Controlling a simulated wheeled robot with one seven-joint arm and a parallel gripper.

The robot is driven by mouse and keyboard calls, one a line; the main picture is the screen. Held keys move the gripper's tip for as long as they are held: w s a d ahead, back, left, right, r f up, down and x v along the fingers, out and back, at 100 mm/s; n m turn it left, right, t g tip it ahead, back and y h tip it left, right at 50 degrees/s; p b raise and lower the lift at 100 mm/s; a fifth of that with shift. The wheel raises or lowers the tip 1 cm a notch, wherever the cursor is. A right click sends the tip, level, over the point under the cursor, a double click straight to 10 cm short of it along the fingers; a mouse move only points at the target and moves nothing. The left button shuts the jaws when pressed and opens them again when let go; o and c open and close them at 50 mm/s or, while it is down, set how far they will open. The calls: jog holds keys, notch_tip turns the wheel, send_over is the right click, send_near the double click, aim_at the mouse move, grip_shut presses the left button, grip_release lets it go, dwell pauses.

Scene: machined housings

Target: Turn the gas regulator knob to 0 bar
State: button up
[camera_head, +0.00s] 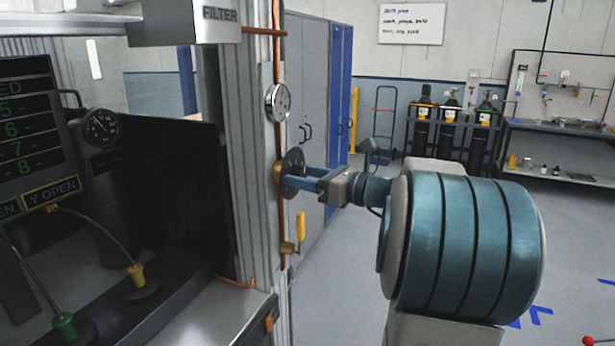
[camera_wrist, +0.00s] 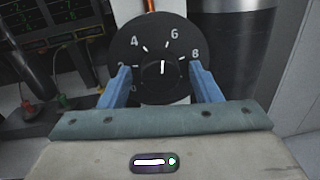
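The regulator knob (camera_wrist: 162,74) is black with a white pointer line, at the centre of a round black dial (camera_wrist: 150,30) numbered 0 to 8. The pointer stands nearly straight up, between 4 and 6 and closer to 6. In the head view the dial (camera_head: 293,160) shows edge-on at a copper pipe. My gripper (camera_wrist: 160,80) has blue fingers on the left and right of the knob, in front of the dial. A gap seems to show between each finger and the knob; contact is not visible. In the head view my gripper (camera_head: 309,178) reaches the dial from the right.
A round gauge (camera_head: 278,102) sits above on the copper pipe (camera_head: 282,215). A yellow-handled valve (camera_head: 300,227) is below. A grey machine frame stands left of the pipe, a grey cabinet (camera_head: 310,110) behind. Gas cylinders (camera_head: 450,125) stand far back. Floor at right is open.

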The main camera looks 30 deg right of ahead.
jog(key=c, duration=0.8)
jog(key=shift+f+b, duration=0.1)
jog(key=shift+b, duration=0.3)
jog(key=n+y+b, duration=0.1)
jog(key=n+b, duration=1.1)
jog(key=n+y+b, duration=0.1)
jog(key=n+b, duration=1.1)
jog(key=n, duration=0.1)
jog(key=shift+w+d+g, duration=0.15)
jog(key=shift+d+g, duration=0.05)
jog(key=shift+g, duration=0.1)
jog(key=shift+n+b, duration=0.9)
jog(key=shift+n, duration=1.1)
